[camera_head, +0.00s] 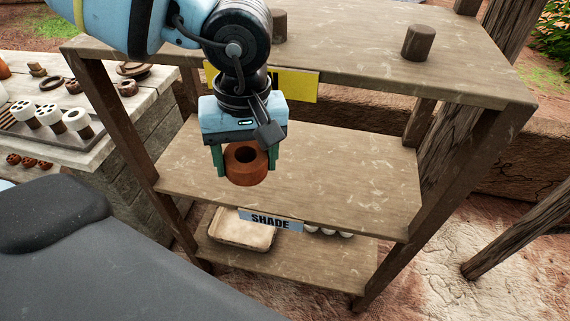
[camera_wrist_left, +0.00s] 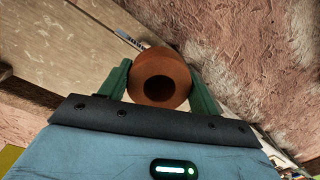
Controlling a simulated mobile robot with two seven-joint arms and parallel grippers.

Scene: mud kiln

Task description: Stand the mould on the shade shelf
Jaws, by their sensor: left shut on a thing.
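The mould (camera_head: 246,174) is a reddish-brown round block with a hole in its top. My left gripper (camera_head: 245,163) is shut on it, one green finger on each side. In the left wrist view the mould (camera_wrist_left: 160,85) sits between the green fingers, with its hole facing the camera. In the head view it appears upright in front of or over the middle shelf (camera_head: 340,175); I cannot tell whether it touches the board. My right gripper is not in view.
The top board (camera_head: 340,45) holds a dark cylinder (camera_head: 418,42) and another behind my arm. The lower shelf (camera_head: 310,265) holds a pale tray (camera_head: 242,232) and several white round things. A stone bench (camera_head: 150,85) with pottery stands at left. The middle shelf's right part is clear.

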